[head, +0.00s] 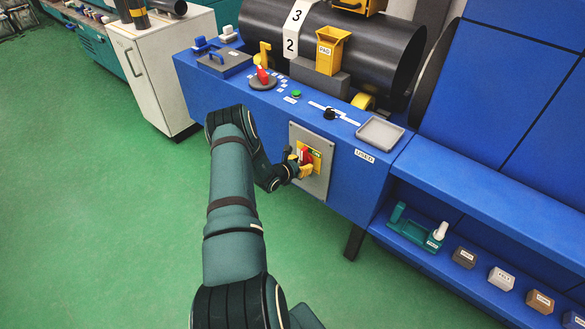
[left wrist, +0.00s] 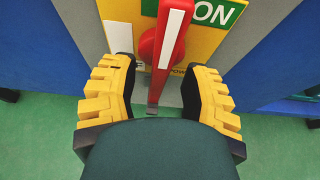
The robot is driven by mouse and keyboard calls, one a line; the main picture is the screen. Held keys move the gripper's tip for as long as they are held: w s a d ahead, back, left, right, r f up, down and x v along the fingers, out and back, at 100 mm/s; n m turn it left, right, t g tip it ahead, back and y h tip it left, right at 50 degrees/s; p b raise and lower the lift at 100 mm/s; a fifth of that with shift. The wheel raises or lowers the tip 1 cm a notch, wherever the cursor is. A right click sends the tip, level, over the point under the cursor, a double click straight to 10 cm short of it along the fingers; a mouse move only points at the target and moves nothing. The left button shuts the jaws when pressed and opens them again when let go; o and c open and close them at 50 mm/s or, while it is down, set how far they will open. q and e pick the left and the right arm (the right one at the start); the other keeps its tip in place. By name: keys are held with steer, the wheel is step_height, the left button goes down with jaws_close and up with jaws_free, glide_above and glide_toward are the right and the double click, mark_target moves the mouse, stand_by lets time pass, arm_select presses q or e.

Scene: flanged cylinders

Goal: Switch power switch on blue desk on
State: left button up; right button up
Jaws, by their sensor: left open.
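The power switch (head: 306,156) has a red handle on a yellow plate, set on a grey panel (head: 323,182) on the front of the blue desk (head: 240,97). In the left wrist view, the red handle (left wrist: 168,42) with a white stripe points up and leans slightly right, beside a green ON label (left wrist: 216,12). My left gripper (head: 298,170) is at the panel; in the wrist view its yellow-padded fingers (left wrist: 162,82) are apart, one on each side of the handle's lower part. Contact with the handle cannot be told. My right gripper is not in view.
A grey tray (head: 380,133), a green button (head: 296,94) and a black knob (head: 330,114) are on the desk top. A white cabinet (head: 150,75) stands to the left. A blue shelf (head: 455,262) with small blocks is at right. Green floor is clear at left.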

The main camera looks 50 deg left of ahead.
arm_select(q)
steer(key=v, duration=1.1)
steer(key=shift+w+r, duration=0.1)
steer(key=d+f+m+g+h, duration=0.2)
steer(key=d+m+g+h, duration=0.4)
steer(key=d, duration=0.9)
steer(key=d+f+m+g+h, duration=0.15)
steer(key=d+m+h, duration=0.45)
steer(key=d, duration=0.9)
steer(key=s+d+r+m+g+y, duration=0.2)
steer(key=s+d+m, duration=0.1)
steer(key=d+m, duration=0.6)
steer(key=s+d+r+m+g+y, duration=0.2)
steer(key=d+m, duration=0.8)
steer(key=m, duration=0.6)
steer(key=shift+s+d+r+y, duration=0.3)
steer(key=shift+s+y, duration=0.2)
steer(key=shift+s, duration=0.55)
